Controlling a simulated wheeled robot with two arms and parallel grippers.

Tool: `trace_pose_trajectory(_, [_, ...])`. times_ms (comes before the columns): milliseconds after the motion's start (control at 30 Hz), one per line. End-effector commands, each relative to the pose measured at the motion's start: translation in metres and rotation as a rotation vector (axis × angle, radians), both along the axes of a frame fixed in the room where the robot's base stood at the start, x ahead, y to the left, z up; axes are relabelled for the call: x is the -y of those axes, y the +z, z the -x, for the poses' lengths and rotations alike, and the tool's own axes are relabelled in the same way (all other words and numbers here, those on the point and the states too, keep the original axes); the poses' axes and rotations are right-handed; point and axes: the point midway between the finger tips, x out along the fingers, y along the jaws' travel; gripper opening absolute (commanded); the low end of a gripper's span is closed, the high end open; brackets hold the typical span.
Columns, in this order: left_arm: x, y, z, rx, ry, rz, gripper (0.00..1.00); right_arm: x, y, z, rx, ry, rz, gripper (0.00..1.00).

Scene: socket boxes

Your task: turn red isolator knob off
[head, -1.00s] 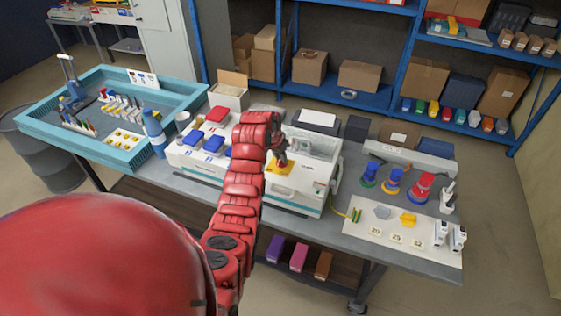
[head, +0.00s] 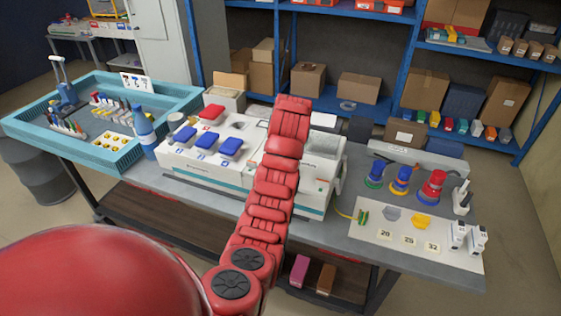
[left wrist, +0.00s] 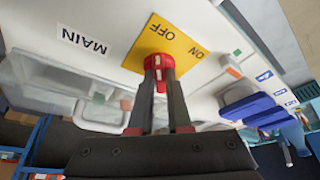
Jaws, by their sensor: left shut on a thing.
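The red isolator knob (left wrist: 157,63) sits on a yellow plate (left wrist: 187,55) lettered OFF and ON, on a white box front marked MAIN. My left gripper (left wrist: 160,76) is shut on the knob, with a dark finger on each side of it. A white mark shows on the knob between the fingers. In the head view my red left arm reaches up over the white socket box (head: 318,168) and hides the knob, the plate and the gripper. My right gripper is in neither view.
Blue socket covers (head: 205,141) and a red one (head: 211,111) are on the white box left of my arm. A turquoise tray (head: 125,158) stands at the left. Colored plugs (head: 400,178) and a white board (head: 375,233) lie at the right.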

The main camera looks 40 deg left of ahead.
Motion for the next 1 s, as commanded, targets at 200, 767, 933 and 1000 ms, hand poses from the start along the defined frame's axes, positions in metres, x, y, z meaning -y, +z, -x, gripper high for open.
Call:
trace_pose_trajectory(200, [0.001,-0.003,0.000,-0.002,0.078,0.001,0.00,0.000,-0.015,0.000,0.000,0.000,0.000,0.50])
trace_pose_trajectory(767, [0.001,0.000,-0.001,-0.001,0.110,0.000,0.00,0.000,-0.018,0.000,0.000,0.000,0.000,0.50])
trace_pose_trajectory(933, [0.001,0.000,-0.001,-0.001,0.110,0.000,0.41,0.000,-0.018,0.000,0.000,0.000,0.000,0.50])
trace_pose_trajectory(1000, [0.001,0.000,-0.001,-0.002,0.109,0.000,0.46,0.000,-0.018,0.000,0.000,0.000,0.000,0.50])
